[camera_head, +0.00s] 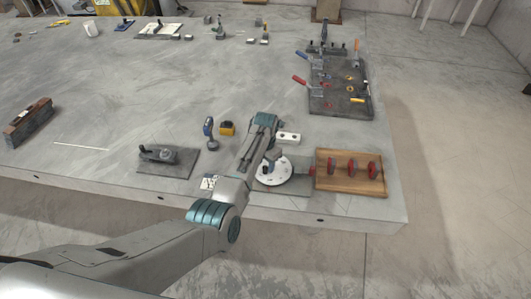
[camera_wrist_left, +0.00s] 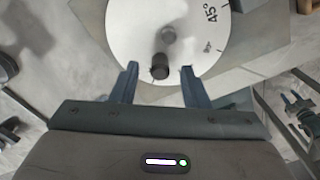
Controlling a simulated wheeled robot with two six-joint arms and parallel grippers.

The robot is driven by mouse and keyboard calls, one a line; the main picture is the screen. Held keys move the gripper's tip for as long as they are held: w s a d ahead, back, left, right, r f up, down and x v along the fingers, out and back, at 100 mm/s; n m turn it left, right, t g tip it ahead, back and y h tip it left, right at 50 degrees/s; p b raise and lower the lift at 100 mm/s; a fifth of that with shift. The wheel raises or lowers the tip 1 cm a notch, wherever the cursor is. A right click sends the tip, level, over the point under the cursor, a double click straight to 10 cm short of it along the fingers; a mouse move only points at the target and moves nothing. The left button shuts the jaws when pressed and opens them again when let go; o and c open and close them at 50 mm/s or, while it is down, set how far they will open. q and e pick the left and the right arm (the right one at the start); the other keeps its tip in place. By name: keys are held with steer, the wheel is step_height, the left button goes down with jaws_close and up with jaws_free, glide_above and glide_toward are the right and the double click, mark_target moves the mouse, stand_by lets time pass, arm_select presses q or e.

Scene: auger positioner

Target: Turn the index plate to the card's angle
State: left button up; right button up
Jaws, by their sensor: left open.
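The index plate is a round white disc (camera_head: 272,180) on a grey base near the table's front edge. In the left wrist view the disc (camera_wrist_left: 125,40) shows a "45°" mark at its upper right, a grey central hub (camera_wrist_left: 168,36) and a small dark knob (camera_wrist_left: 160,67) nearer me. My left gripper (camera_head: 268,160) is over the disc and hides part of it. Its open fingers (camera_wrist_left: 158,72) stand on either side of the dark knob, with gaps on both sides. A small white card (camera_head: 208,183) lies left of the disc, partly beside my arm; its print is unreadable. My right gripper is out of view.
A wooden board with red discs (camera_head: 349,170) stands right of the plate. A clamp on a dark plate (camera_head: 168,160) is to the left. The table's left middle is mostly clear.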

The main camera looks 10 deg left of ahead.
mark_target(266, 166)
arm_select(q)
step_height(266, 166, up, 7)
steer(key=shift+r+b, duration=0.1)
steer(key=shift+b, duration=0.75)
steer(key=shift+r, duration=0.55)
